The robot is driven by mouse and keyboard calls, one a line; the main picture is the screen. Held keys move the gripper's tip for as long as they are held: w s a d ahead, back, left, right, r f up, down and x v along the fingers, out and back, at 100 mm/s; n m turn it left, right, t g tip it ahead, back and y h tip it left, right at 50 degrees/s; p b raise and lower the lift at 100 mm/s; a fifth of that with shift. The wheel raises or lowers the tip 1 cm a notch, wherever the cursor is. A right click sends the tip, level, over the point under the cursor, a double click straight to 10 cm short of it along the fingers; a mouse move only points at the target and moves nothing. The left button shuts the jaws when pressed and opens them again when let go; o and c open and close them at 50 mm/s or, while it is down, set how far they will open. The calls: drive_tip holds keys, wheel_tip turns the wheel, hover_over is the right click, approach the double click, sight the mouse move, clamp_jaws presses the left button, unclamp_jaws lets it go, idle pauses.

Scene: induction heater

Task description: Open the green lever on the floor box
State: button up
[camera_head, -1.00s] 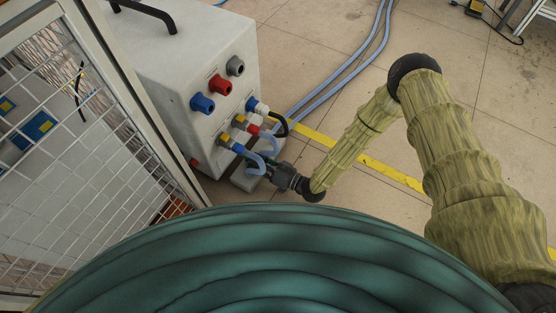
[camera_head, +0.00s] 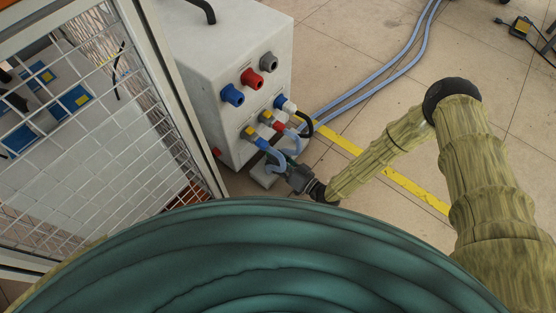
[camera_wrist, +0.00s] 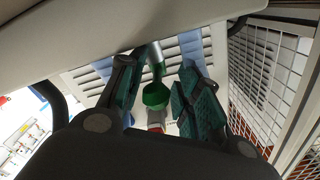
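The green lever (camera_wrist: 156,95) shows in the wrist view as a rounded green end on a pale stem, between my gripper's fingers. My gripper (camera_wrist: 160,92) has its two teal-padded fingers apart, one on each side of the lever; I cannot tell whether either touches it. In the head view my gripper (camera_head: 292,172) is low beside a small pale floor box (camera_head: 264,178) at the foot of the large white cabinet. The lever is not clearly visible there, and the gripper and hoses hide part of the small box.
The white cabinet (camera_head: 200,60) has red, blue and grey connectors on its front. Blue hoses (camera_head: 385,75) run back across the floor from near the small box. A wire-mesh panel (camera_head: 110,130) stands at left.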

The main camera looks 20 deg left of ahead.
drive_tip(key=v, duration=1.2)
drive_tip(key=shift+s+r, duration=0.1)
idle(0.5)
drive_tip(key=shift+d+h+p, duration=0.15)
drive_tip(key=shift+h+p, duration=0.15)
drive_tip(key=shift+h, duration=0.2)
drive_tip(key=shift+s+d+m+h+p, duration=0.2)
drive_tip(key=shift+d+m+h+p, duration=0.15)
drive_tip(key=shift+h, duration=0.25)
drive_tip(key=s+d+h, duration=0.1)
drive_tip(key=s+d+m+g+h+p, duration=0.1)
drive_tip(key=d+h, duration=0.1)
drive_tip(key=s+d+m+h+p, duration=0.1)
drive_tip(key=d, duration=0.1)
drive_tip(key=shift+s+g+h, duration=0.15)
drive_tip(key=shift+g+h, duration=0.15)
drive_tip(key=shift+h, duration=0.1)
drive_tip(key=s+d+r+m+g+h+p, duration=0.25)
drive_tip(key=s+d+r+h, duration=0.25)
drive_tip(key=s+d, duration=0.45)
drive_tip(key=s+d+r+m+g+h+p, duration=0.2)
drive_tip(key=s+d+r+g+h, duration=0.25)
drive_tip(key=s+d, duration=0.45)
wheel_tip(320, 180, up, 38)
drive_tip(key=d+t+p, duration=0.1)
drive_tip(key=p, duration=3.6)
drive_tip(key=shift+w+n+p, duration=0.3)
drive_tip(key=shift+w+p, duration=0.1)
